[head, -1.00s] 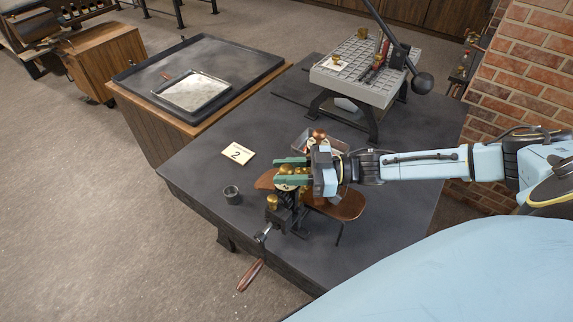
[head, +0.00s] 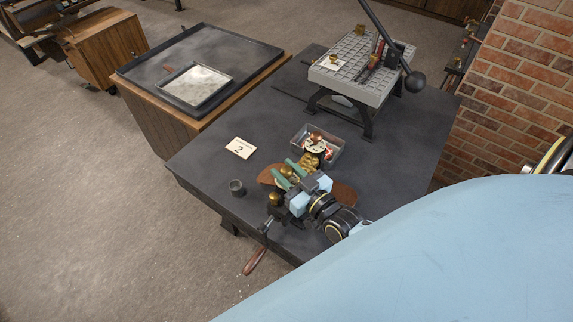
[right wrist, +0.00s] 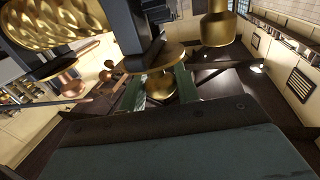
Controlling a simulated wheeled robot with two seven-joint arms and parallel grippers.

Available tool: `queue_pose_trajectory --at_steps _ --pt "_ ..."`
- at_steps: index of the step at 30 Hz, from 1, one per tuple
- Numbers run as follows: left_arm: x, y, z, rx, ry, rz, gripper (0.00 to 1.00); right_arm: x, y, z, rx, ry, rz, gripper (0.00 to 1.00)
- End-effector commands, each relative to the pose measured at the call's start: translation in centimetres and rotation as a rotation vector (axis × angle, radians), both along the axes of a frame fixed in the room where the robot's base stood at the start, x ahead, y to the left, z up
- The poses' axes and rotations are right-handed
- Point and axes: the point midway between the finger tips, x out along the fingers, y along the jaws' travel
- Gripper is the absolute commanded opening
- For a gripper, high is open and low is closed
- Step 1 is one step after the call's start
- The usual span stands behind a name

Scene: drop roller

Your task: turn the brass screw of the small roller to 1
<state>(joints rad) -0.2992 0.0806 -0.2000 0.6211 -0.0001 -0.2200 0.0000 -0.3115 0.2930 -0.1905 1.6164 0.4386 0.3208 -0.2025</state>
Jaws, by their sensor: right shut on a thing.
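The small roller (head: 309,161) is a brass-and-dark-metal machine near the table's front edge. My right gripper (head: 289,172) has green fingers and comes in from the lower right, over the roller's top. In the right wrist view its fingers are shut on a brass screw knob (right wrist: 160,87), with a round brass disc (right wrist: 158,57) just above it in the picture. The ribbed brass roller (right wrist: 50,22) shows at upper left there. A second brass knob (head: 275,199) stands nearer the front, outside the fingers. No dial number on the screw is readable. My left gripper is not in view.
A crank with a wooden handle (head: 255,262) hangs past the front edge. A metal tray (head: 335,157) lies behind the roller. A grey gridded press (head: 360,72) stands farther back.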

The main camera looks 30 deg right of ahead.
Motion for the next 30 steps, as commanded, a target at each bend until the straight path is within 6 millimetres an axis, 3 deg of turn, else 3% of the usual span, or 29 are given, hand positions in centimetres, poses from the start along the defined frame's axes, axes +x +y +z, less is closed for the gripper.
queue_pose_trajectory --at_steps 15,30 --pt "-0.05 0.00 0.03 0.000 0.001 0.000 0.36 0.04 0.11 -0.04 0.005 0.001 -0.377 0.09" --pt "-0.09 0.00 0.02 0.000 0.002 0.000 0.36 0.11 0.01 0.08 0.000 -0.004 -0.500 0.09"
